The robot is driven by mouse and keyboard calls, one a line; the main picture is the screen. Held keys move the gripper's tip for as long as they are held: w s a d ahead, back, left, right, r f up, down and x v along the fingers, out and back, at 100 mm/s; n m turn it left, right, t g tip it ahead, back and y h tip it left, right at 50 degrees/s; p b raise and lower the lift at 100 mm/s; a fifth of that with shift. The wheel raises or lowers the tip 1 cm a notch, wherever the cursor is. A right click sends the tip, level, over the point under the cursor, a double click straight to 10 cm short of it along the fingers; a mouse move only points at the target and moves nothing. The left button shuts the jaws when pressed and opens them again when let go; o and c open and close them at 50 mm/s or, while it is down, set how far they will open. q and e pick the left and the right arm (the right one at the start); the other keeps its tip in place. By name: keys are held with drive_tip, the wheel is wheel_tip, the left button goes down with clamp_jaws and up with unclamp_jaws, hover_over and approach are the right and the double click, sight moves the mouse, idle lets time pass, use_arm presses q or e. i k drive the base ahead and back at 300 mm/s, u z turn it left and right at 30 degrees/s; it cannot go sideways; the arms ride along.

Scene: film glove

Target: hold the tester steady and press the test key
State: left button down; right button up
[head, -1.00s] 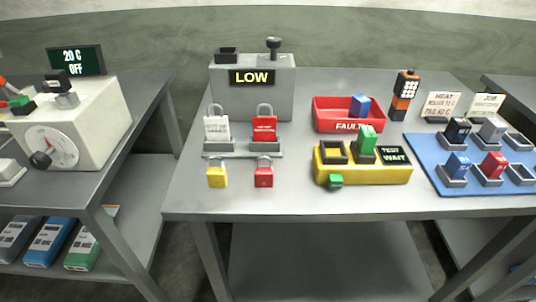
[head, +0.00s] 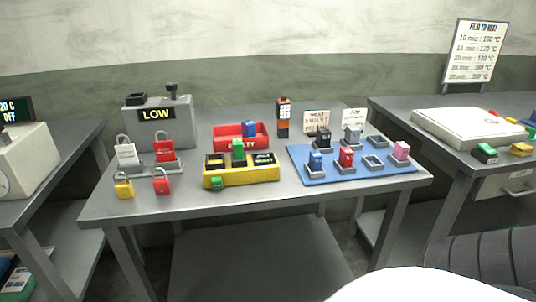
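The tester is a yellow box (head: 250,178) on the middle grey table, in front of a red tray. A green key (head: 217,183) sits low at its front left; I take it to be the test key. A green block (head: 238,152) stands upright in one of the tester's sockets. A socket to its left looks empty. The small dark display (head: 264,160) on the tester's right is too small to read now. Neither of my grippers is in view, and nothing of mine touches the tester.
The red tray (head: 221,134) behind holds a blue block (head: 249,128). Padlocks (head: 162,182) and a grey LOW unit (head: 158,128) stand left. A blue mat (head: 318,179) with several blocks in holders lies right. A side table (head: 404,101) carries a white slab (head: 468,130).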

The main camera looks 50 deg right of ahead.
sight(217, 183)
drive_tip(key=z, duration=1.4)
